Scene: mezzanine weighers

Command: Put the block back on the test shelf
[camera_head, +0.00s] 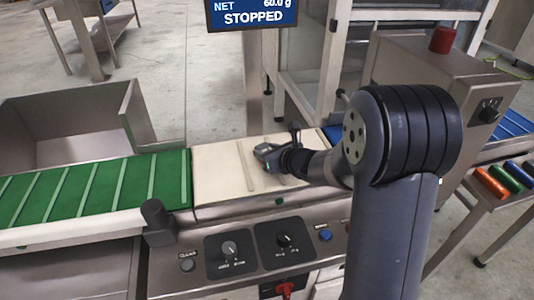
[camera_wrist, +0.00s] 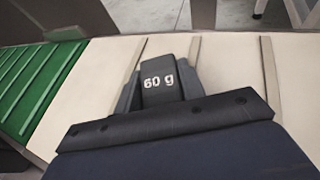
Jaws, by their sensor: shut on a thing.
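My gripper (camera_wrist: 160,98) is shut on a dark grey block marked "60 g" (camera_wrist: 160,80) in the wrist view. In the head view my gripper (camera_head: 268,150) is low over the cream weighing belt (camera_head: 215,180), and the block is mostly hidden by it. I cannot tell whether the block touches the belt. A shelf (camera_head: 464,178) at the right holds orange, green and blue bars; it may be the test shelf, but no label shows.
A display (camera_head: 252,15) reads "NET 60.0 g STOPPED". A green cleated belt (camera_head: 95,188) lies left, with a metal bin (camera_head: 60,128) behind it. A control panel (camera_head: 255,250) with knobs runs along the front. A metal housing (camera_head: 440,85) with a red top piece (camera_head: 442,40) stands right.

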